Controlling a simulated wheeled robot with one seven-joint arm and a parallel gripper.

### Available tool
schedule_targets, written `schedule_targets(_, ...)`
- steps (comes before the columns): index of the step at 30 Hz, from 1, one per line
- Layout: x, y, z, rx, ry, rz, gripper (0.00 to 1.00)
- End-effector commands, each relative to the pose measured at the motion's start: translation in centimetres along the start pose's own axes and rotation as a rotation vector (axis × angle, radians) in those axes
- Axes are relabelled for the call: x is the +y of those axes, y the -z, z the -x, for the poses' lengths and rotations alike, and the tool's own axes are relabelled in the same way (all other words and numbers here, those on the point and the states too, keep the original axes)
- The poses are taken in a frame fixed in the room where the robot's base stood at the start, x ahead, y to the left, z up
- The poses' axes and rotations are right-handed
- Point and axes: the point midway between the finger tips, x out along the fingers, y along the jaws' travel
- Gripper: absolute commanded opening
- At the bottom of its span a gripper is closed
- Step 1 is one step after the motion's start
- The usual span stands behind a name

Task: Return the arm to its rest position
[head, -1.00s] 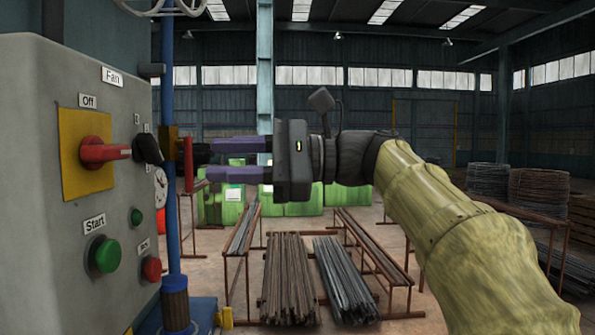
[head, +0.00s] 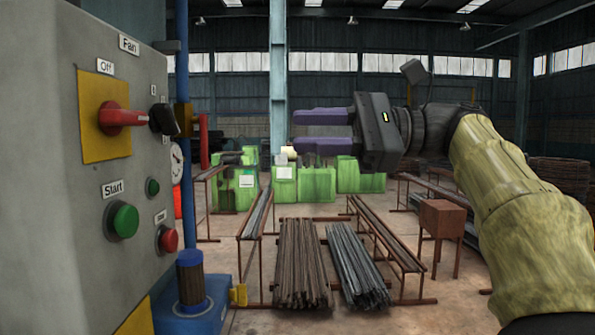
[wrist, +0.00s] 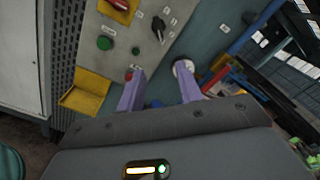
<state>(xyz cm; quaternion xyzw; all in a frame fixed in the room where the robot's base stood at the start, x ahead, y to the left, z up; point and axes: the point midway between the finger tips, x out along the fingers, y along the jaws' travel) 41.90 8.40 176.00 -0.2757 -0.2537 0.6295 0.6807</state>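My gripper (head: 297,132) is in the middle of the head view, at the end of my arm reaching in from the right. Its two purple fingers point left and are spread apart with nothing between them. In the wrist view the fingers (wrist: 158,85) also stand apart and empty, with the grey control panel (head: 60,170) beyond them. In the head view a wide gap separates the fingertips from the panel.
The panel carries a red handle (head: 122,117) on a yellow plate, a black knob (head: 163,119), a green button (head: 123,220) and a red button (head: 168,240). A blue post (head: 182,80) stands beside it. Green machines (head: 310,180) and bar racks (head: 385,235) stand farther back.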

Motion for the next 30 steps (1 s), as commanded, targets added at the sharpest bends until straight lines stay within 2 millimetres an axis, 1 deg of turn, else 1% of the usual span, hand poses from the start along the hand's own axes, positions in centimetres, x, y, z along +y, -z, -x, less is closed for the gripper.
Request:
schedule_targets(2, 0.0, 0.5, -0.1, 0.009, 0.004, -0.006, 0.35)
schedule_targets(5, 0.1, 2.7, -0.4, 0.057, 0.022, -0.023, 0.35)
schedule_targets(8, 0.7, 7.0, -0.8, 0.156, 0.043, -0.048, 0.35)
schedule_targets(9, 1.3, 9.1, -0.9, 0.208, 0.045, -0.058, 0.35)
schedule_targets(10, 1.9, 10.8, -1.0, 0.251, 0.044, -0.063, 0.35)
schedule_targets(11, 2.5, 12.6, -1.0, 0.295, 0.04, -0.068, 0.35)
schedule_targets(12, 3.6, 14.9, -1.1, 0.356, 0.029, -0.07, 0.35)
schedule_targets(14, 5.4, 18.1, -0.9, 0.445, 0.001, -0.069, 0.35)
schedule_targets(15, 6.8, 20.2, -0.8, 0.503, -0.024, -0.064, 0.35)
schedule_targets(17, 9.1, 23.0, -0.5, 0.587, -0.073, -0.051, 0.35)
schedule_targets(18, 10.8, 24.8, -0.3, 0.64, -0.114, -0.038, 0.35)
schedule_targets(20, 13.5, 27.3, 0.2, 0.717, -0.182, -0.013, 0.35)
schedule_targets(21, 15.5, 28.8, 0.6, 0.763, -0.237, 0.007, 0.35)
schedule_targets(23, 18.5, 30.8, 1.3, 0.828, -0.326, 0.047, 0.35)
schedule_targets(24, 20.6, 32.0, 1.8, 0.865, -0.393, 0.077, 0.35)
schedule_targets(25, 22.2, 32.9, 2.3, 0.891, -0.448, 0.104, 0.35)
schedule_targets(26, 23.8, 33.6, 2.8, 0.914, -0.503, 0.134, 0.35)
schedule_targets(27, 25.9, 34.5, 3.4, 0.938, -0.582, 0.177, 0.35)
schedule_targets(29, 29.0, 35.5, 4.3, 0.962, -0.703, 0.248, 0.35)
schedule_targets(30, 31.0, 36.1, 5.0, 0.969, -0.786, 0.299, 0.35)
